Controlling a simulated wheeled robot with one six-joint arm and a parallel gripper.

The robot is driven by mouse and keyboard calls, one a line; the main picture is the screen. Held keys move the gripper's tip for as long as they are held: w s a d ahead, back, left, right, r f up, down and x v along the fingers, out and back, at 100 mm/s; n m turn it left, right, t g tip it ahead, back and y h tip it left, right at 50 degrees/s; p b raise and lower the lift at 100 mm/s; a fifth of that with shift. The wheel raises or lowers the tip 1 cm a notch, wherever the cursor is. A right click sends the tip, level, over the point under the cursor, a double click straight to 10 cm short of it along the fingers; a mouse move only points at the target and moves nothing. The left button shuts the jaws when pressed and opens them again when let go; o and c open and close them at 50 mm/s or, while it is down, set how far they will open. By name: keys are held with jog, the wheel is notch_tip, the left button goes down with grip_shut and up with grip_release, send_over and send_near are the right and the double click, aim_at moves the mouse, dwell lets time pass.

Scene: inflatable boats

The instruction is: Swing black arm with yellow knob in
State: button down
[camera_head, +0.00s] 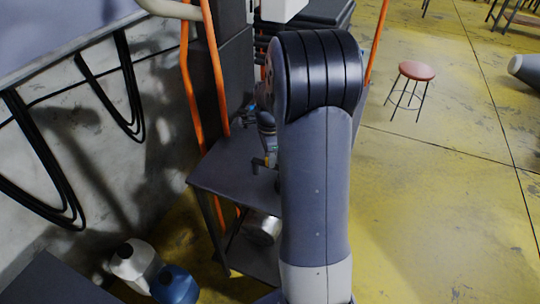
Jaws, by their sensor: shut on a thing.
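My own grey arm with its black ribbed joint fills the middle of the head view and hides much of the work spot. The end of my arm shows in part just left of it, above a dark metal table (222,172). My gripper (264,160) is small and partly hidden there, low over the table top. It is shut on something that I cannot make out. I cannot pick out the black arm or its yellow knob; they may be behind my arm.
Orange upright pipes (218,70) stand close to the left of my arm. A metal pot (262,228) sits on the lower shelf. White (134,262) and blue (174,284) jugs stand lower left. A red stool (416,71) stands on open yellow floor at right.

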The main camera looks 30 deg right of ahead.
jog(key=c, duration=1.2)
grip_release()
notch_tip(320, 180, up, 11)
jog(key=shift+b, duration=0.3)
jog(key=shift+f, duration=0.15)
notch_tip(320, 180, down, 11)
jog(key=shift+r+p, duration=0.1)
jog(key=shift+p, duration=0.2)
jog(key=shift+r, duration=0.1)
